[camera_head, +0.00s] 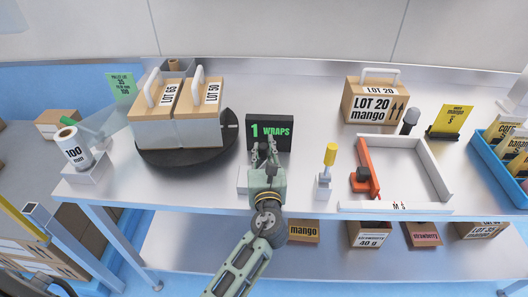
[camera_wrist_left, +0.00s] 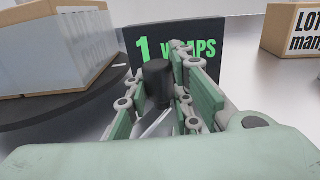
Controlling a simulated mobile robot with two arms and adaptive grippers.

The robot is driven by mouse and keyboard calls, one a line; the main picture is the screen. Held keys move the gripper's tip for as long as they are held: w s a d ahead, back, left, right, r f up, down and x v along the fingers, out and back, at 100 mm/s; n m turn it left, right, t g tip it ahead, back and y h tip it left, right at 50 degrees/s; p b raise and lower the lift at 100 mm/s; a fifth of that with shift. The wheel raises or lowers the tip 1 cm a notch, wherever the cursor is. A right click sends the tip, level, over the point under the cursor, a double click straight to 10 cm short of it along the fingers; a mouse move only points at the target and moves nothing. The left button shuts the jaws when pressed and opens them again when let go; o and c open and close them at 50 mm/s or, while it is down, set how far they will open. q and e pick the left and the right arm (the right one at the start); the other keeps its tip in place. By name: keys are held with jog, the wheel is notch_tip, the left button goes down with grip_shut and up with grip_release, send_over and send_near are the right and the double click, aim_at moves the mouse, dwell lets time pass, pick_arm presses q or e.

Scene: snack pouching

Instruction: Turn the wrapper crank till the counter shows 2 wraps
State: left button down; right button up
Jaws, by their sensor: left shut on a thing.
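The black counter (camera_head: 270,132) shows "1 WRAPS" in green; it also stands behind the fingers in the left wrist view (camera_wrist_left: 205,40). The crank's black knob (camera_wrist_left: 157,82) is between the fingers of my left gripper (camera_head: 263,152), which is shut on it. A thin silver rod (camera_wrist_left: 155,125) shows below the knob. In the head view the fingers hide the crank. The round dark turntable (camera_head: 160,156) carries two handled cartons, LOT 65 (camera_head: 150,132) and LOT 50 (camera_head: 200,128), with pale film around their lower parts. My right gripper is not in view.
A film roll (camera_head: 75,150) stands at the left end of the steel table. A yellow-handled lever (camera_head: 329,155) and a white tray frame (camera_head: 445,178) with an orange bar are to the right.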

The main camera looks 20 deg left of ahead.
pick_arm(q)
jog(key=shift+d, duration=0.1)
jog(key=c, duration=1.5)
grip_release()
jog(key=v, duration=1.2)
jog(key=shift+s, duration=0.1)
jog(key=shift+c, duration=0.4)
